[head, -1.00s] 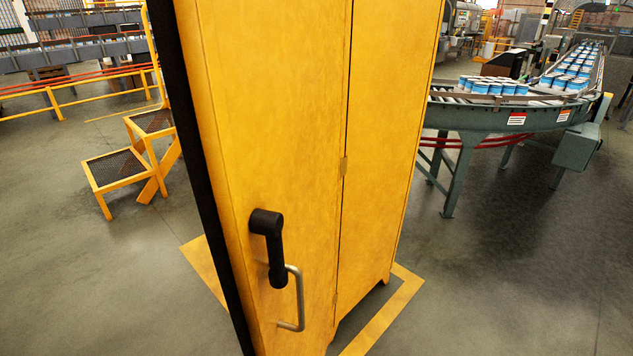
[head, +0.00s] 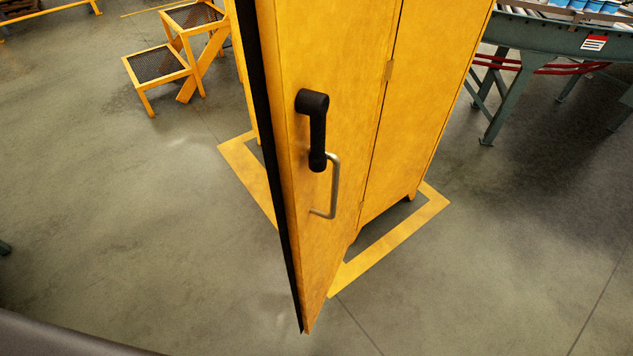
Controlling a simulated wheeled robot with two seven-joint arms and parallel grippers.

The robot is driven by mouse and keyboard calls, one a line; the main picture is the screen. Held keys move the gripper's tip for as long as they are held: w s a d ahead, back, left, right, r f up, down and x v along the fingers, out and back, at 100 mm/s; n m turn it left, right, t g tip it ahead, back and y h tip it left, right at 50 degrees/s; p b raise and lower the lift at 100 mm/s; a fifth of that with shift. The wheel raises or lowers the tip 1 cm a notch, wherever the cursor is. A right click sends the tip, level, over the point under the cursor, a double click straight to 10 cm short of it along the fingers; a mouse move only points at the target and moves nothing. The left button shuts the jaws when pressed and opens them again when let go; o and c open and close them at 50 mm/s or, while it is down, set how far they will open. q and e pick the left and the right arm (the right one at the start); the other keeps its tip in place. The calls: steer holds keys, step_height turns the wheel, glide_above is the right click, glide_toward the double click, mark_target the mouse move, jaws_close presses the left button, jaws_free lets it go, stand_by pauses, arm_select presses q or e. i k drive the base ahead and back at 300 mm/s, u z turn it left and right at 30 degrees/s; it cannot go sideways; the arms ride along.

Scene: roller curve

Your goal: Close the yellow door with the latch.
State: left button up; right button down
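The yellow door (head: 335,70) stands swung open in the middle of the head view, its dark edge (head: 268,150) facing left and towards me. The black latch handle (head: 317,130) is on the door's face and hangs downward. A metal pull handle (head: 334,188) sits just beside and below it. The door is hinged to the yellow cabinet (head: 436,100) on the right, with a hinge (head: 389,69) showing. The cabinet's inside is hidden behind the door. Neither of my grippers is in view.
A yellow floor marking (head: 390,247) surrounds the cabinet's base. Yellow steps (head: 165,65) stand at the upper left. A conveyor (head: 560,38) with green legs and blue-and-white cans is at the upper right. The floor (head: 130,230) left of the door is clear.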

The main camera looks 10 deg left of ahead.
mark_target(338, 49)
steer(key=u, duration=1.4)
steer(key=k, duration=1.05)
steer(key=z, duration=1)
steer(key=i, duration=0.5)
